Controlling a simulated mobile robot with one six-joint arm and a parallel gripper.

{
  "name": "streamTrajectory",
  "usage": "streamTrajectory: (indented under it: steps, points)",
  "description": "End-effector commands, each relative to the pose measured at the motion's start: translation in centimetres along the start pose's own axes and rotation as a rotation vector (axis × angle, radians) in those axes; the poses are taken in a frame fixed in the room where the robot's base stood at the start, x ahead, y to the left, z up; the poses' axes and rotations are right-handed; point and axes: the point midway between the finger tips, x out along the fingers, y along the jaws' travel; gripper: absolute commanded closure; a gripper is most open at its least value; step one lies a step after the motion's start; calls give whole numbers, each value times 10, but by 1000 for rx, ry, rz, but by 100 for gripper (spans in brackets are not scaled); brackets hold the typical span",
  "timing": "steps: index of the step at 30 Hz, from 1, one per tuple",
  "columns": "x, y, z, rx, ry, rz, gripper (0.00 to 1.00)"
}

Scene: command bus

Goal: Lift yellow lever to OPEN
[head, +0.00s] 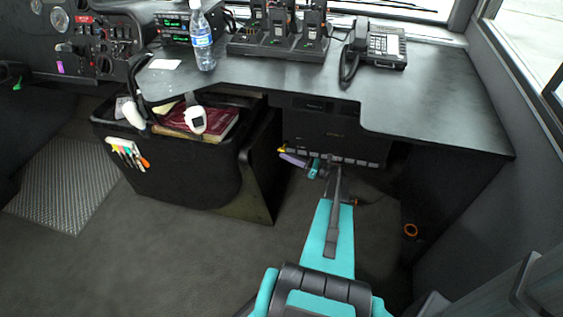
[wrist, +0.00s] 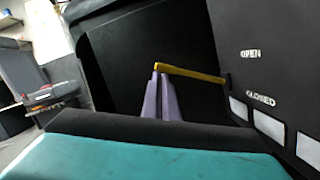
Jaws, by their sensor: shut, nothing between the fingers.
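The yellow lever (wrist: 190,71) runs across the wrist view from a dark pivot on the black panel (wrist: 255,75). Its pivot end lies between the OPEN label (wrist: 250,54) and the CLOSED label (wrist: 260,99). My gripper (wrist: 159,75) is shut and empty, its two purple fingers close together. The fingertips are at the lever's free end; whether they touch it I cannot tell. In the head view my gripper (head: 284,156) is under the desk, with a small bit of the yellow lever (head: 282,149) at its tips.
The black desk top (head: 300,85) overhangs my arm. It carries a water bottle (head: 202,38), a radio charger (head: 280,45) and a desk phone (head: 378,48). A black bin (head: 190,180) with a red book stands left of my gripper. Several white tags line the panel.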

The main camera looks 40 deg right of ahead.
Motion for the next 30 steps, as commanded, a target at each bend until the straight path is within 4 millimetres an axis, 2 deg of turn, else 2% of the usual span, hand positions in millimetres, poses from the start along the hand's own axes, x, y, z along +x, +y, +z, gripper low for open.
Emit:
streamTrajectory:
  steps: [5,11,17,21,23,30]
  points:
    - [1,0,4,-3,-6,2,100]
    - [1,1,-2,-3,-6,2,100]
    - [-2,2,-23,1,-2,4,100]
    - [-6,2,-44,3,0,4,100]
    - [-20,2,-38,0,-2,0,100]
    - [-59,3,-39,1,0,0,100]
